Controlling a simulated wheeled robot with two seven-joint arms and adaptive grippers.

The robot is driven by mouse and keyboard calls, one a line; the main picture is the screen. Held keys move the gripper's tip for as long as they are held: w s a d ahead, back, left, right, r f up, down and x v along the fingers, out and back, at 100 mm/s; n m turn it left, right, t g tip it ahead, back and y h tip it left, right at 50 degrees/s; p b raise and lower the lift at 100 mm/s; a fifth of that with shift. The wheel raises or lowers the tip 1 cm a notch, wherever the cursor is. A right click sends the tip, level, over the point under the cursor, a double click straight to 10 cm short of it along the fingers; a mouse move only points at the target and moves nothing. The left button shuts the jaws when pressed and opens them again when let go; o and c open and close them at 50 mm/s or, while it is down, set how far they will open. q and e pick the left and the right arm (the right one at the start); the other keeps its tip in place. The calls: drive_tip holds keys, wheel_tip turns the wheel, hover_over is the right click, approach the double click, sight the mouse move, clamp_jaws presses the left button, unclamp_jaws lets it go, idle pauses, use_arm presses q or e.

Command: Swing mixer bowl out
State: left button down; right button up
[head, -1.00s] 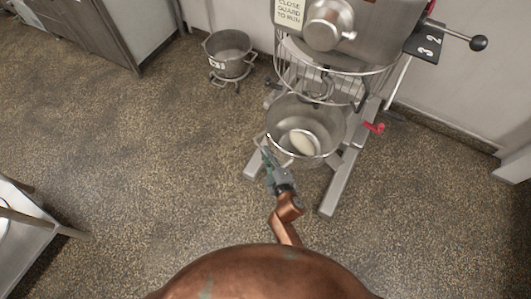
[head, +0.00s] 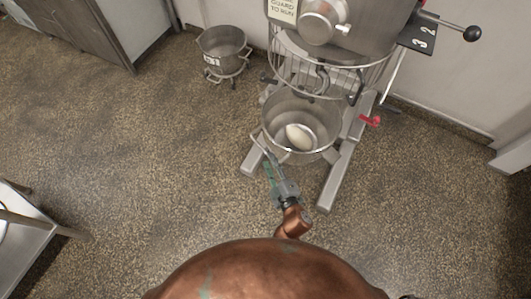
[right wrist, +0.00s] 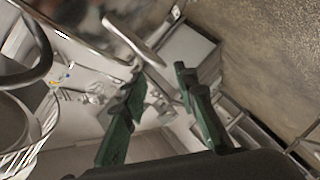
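The metal mixer bowl (head: 275,118) sits low in the mixer (head: 335,45), between its legs, below the wire guard (head: 340,82). A pale lump of dough (head: 299,136) lies in it. A bar handle (head: 256,141) sticks out at the bowl's front left. My right gripper (head: 268,163) is just below this handle in the head view. A pale bar (right wrist: 132,40), likely the handle, ends just beyond the fingertips. My left gripper is not in view.
A second metal bowl (head: 222,48) stands on a wheeled dolly at the back left. A red lever (head: 370,121) is on the mixer's right side. A metal table (head: 30,240) is at the left edge. The floor left of the mixer is clear.

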drive_tip(key=v, duration=0.4)
drive_tip(key=shift+s+r, duration=0.1)
drive_tip(key=shift+c, duration=0.4)
